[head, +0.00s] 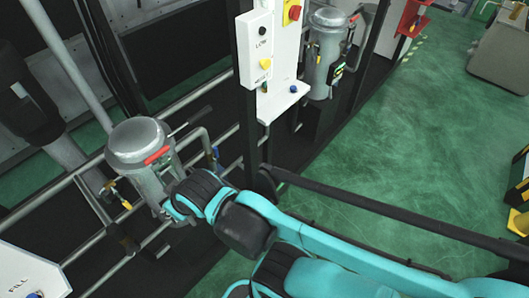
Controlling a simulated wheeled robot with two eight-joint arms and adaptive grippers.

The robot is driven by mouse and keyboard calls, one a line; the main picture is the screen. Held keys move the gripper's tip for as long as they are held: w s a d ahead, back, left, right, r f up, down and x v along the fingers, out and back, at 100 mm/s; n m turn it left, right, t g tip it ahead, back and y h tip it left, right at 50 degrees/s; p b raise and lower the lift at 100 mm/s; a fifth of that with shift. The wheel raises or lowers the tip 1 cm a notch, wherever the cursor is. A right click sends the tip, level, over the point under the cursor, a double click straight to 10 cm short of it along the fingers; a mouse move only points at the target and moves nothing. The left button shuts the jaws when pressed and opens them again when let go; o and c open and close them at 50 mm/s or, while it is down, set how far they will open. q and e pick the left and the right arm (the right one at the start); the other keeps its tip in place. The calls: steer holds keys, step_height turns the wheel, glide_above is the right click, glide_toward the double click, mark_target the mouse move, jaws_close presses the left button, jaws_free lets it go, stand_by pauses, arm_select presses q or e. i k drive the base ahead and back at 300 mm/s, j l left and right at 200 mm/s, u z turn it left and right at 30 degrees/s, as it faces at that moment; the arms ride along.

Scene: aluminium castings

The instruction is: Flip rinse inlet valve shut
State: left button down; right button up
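A grey metal canister (140,158) stands on the pipework at the left. It has a red lever (157,155) on its upper side, and a small valve with a yellow handle (116,195) sits at its lower left. A blue handle (216,154) shows on the pipe to its right. No readable label tells which one is the rinse inlet valve. My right arm reaches in from the lower right, its wrist in front of the canister's lower right side. My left gripper is not in view.
A white panel (256,50) with a yellow knob stands behind the canister. A second canister (326,50) with pipes is farther right. A black rail (400,215) runs across the right, over open green floor (420,130). A white "FILL" panel (25,270) is at the lower left.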

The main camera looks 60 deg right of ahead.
mark_target(217, 155)
steer(key=z, duration=1.45)
steer(key=k+l, duration=0.3)
steer(key=l+z, duration=0.05)
steer(key=l, duration=0.05)
